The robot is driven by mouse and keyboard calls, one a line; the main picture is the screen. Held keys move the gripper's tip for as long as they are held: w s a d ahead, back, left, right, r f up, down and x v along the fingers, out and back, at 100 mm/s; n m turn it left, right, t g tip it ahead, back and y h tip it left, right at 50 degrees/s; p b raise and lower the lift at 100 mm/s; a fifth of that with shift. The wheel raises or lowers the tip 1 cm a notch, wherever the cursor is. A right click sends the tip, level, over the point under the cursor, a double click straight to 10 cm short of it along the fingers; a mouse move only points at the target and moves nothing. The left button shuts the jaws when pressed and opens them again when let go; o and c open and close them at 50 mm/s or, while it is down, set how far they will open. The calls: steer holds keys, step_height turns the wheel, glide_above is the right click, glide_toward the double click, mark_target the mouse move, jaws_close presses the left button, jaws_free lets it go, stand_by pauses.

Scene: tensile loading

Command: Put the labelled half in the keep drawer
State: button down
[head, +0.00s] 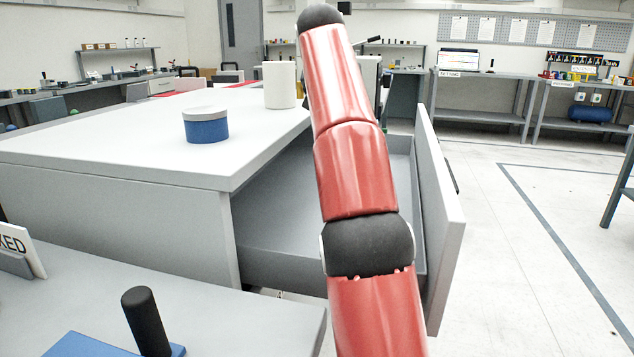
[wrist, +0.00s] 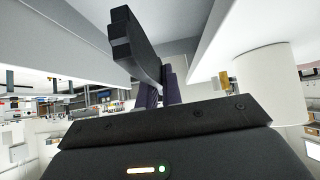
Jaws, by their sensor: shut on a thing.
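A grey drawer (head: 284,215) stands pulled out from the white-topped bench, and its tall front panel (head: 440,215) is at the right. My arm reaches across the drawer in the head view and hides part of its inside. My gripper is hidden there. In the wrist view my gripper (wrist: 150,75) shows as dark fingers, shut, with the grey drawer space beyond them. The half it holds is almost wholly hidden by the fingers. I cannot make out a label on it, nor any drawer label.
A blue tub with a grey lid (head: 206,125) and a white cylinder (head: 280,85) stand on the bench top. The cylinder also shows close by in the wrist view (wrist: 270,88). A black upright handle (head: 146,320) stands on the near table.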

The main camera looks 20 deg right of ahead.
steer(key=shift+w, duration=0.1)
step_height(320, 180, down, 20)
steer(key=b, duration=0.7)
steer(key=shift+r, duration=0.2)
steer(key=shift+f, duration=0.2)
steer(key=c, duration=1.6)
jaws_free()
steer(key=shift+o, duration=0.2)
steer(key=shift+a+r, duration=0.1)
steer(key=shift+r, duration=0.2)
steer(key=v, duration=1.1)
steer(key=shift+s, duration=0.4)
